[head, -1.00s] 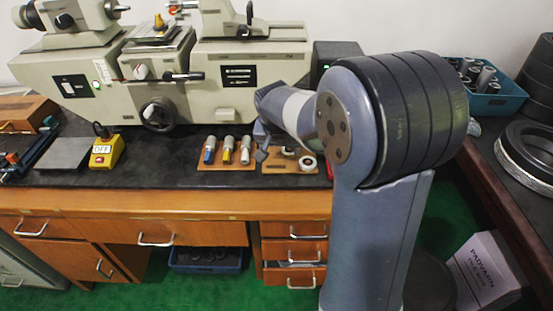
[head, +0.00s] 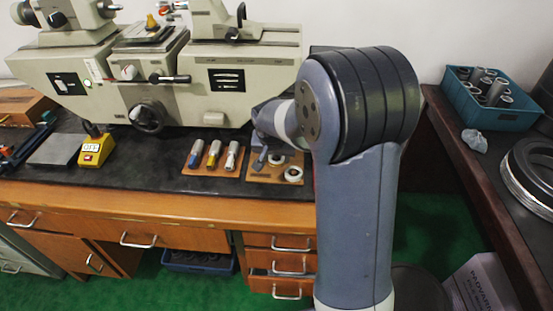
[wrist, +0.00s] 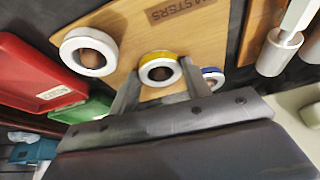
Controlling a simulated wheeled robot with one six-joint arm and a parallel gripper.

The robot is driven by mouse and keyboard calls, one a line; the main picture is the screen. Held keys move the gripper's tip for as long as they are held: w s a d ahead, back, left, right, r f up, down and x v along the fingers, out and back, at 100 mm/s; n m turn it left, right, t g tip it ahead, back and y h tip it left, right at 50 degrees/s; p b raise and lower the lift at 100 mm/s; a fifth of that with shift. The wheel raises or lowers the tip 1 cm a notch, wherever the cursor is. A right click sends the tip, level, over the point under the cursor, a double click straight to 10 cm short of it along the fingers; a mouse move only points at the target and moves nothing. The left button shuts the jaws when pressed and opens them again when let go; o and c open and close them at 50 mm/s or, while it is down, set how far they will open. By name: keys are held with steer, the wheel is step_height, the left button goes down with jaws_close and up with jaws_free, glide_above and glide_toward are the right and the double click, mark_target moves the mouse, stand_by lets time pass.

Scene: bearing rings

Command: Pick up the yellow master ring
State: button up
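The yellow master ring (wrist: 158,68) is a pale metal ring with a yellow band, at the middle of the wrist view on a wooden board (wrist: 135,25) marked "MASTERS". My gripper (wrist: 160,75) is open, with one finger to each side of this ring in the picture. I cannot tell how far the fingertips are above the board, and no grip shows. In the head view, my gripper (head: 259,159) is over the left part of the board (head: 262,179); my arm hides part of that area, and I cannot make out the yellow ring there.
A plain pale ring (wrist: 89,50) lies left of the yellow one, and a blue-banded ring (wrist: 211,77) close on its right, partly hidden by a finger. Red (wrist: 38,78) and green (wrist: 85,107) trays are beside the board. A measuring machine (head: 200,75) stands behind.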

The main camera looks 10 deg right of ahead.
steer(key=c, duration=0.6)
